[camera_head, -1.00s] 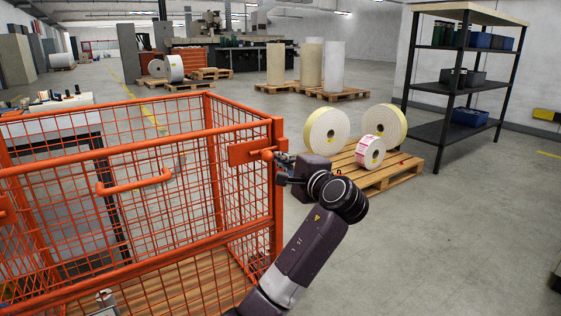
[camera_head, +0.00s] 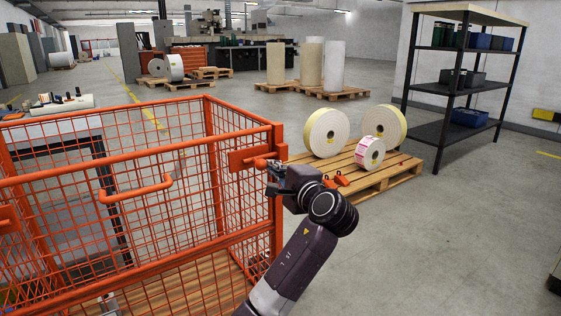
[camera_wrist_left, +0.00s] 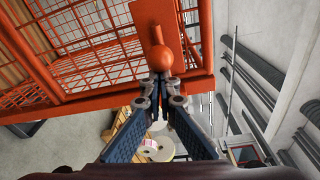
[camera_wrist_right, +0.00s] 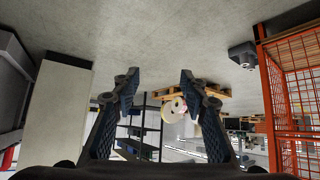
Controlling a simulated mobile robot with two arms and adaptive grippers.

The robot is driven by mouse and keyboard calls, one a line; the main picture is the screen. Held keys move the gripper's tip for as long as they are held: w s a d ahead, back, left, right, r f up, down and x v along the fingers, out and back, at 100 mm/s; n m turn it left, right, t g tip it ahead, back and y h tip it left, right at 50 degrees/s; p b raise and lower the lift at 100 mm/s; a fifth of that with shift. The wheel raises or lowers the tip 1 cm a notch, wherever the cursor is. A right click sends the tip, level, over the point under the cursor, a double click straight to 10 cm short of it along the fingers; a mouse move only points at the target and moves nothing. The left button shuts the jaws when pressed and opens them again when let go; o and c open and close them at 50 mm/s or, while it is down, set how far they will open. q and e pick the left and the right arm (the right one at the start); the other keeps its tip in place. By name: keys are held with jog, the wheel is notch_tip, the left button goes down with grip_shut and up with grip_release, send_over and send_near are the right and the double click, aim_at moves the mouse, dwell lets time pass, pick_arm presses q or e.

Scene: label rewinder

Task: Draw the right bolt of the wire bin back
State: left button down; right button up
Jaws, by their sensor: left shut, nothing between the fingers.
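The orange wire bin (camera_head: 150,150) fills the left of the head view. Its right bolt (camera_head: 261,162) sits on an orange plate at the front right corner post, with a rounded knob. In the left wrist view the bolt knob (camera_wrist_left: 163,58) stands just beyond my fingertips. My left gripper (camera_head: 272,168) is shut and empty, its tips close to the knob; whether they touch it I cannot tell. The shut tips also show in the left wrist view (camera_wrist_left: 160,80). My right gripper (camera_wrist_right: 158,82) is open and empty in the right wrist view, away from the bolt.
A U-shaped orange handle (camera_head: 135,190) is on the bin front. Another orange fitting (camera_head: 6,219) is at the left edge. A pallet (camera_head: 385,180) with label rolls stands right of the bin, with small orange pieces at its near side. A dark shelf (camera_head: 460,85) stands farther right.

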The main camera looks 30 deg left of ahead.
aim_at(259, 163)
pick_arm(q)
jog(key=s+p, duration=0.1)
jog(key=s+a+p, duration=0.1)
jog(key=shift+s+a, duration=0.1)
jog(key=shift+s, duration=0.2)
pick_arm(e)
jog(key=s+d+f+g, duration=0.2)
jog(key=s+g, duration=0.1)
jog(key=s, duration=0.3)
jog(key=s+d+f+g+h, duration=0.1)
jog(key=s+d+f+g, duration=0.1)
jog(key=s, duration=0.4)
jog(key=shift+f+g, duration=0.4)
jog(key=shift+f, duration=0.05)
jog(key=shift+r, duration=0.1)
